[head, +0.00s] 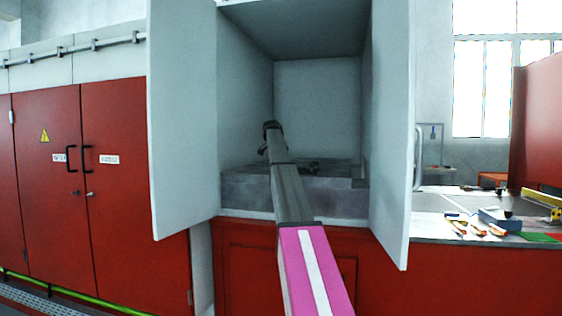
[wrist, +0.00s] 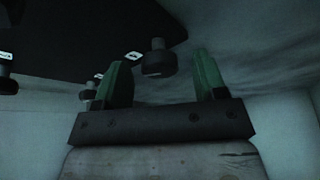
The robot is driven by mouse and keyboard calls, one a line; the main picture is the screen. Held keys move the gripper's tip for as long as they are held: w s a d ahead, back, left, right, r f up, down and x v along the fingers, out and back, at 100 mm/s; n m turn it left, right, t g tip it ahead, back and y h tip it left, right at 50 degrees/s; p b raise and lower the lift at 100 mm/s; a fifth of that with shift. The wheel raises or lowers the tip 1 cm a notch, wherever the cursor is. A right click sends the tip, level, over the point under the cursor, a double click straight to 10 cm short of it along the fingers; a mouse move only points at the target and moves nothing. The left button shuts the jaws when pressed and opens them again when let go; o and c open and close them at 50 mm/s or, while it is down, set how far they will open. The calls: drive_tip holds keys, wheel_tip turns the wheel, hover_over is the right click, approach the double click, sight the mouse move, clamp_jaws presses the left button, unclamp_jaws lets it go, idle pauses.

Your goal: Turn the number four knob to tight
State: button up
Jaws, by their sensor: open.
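In the wrist view a dark panel (wrist: 75,28) carries several dark round knobs with small white labels. The labels are too small to read, so I cannot tell which knob is number four. One knob (wrist: 157,62) shows between the green fingertips of my gripper (wrist: 161,76), apart from both fingers in the picture. The fingers are open and hold nothing; how far the knob is in depth I cannot tell. In the head view my gripper (head: 271,130) is inside the open cabinet, its fingers not clear there.
Further knobs (wrist: 8,84) and (wrist: 88,94) show at the left in the wrist view. The cabinet's open doors, left (head: 183,120) and right (head: 391,130), flank my arm. A bench (head: 430,228) with tools stands at right; red cabinets (head: 125,220) stand at left.

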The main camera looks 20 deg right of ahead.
drive_tip(key=v, duration=1)
drive_tip(key=shift+r, duration=0.4)
drive_tip(key=shift+a, duration=0.1)
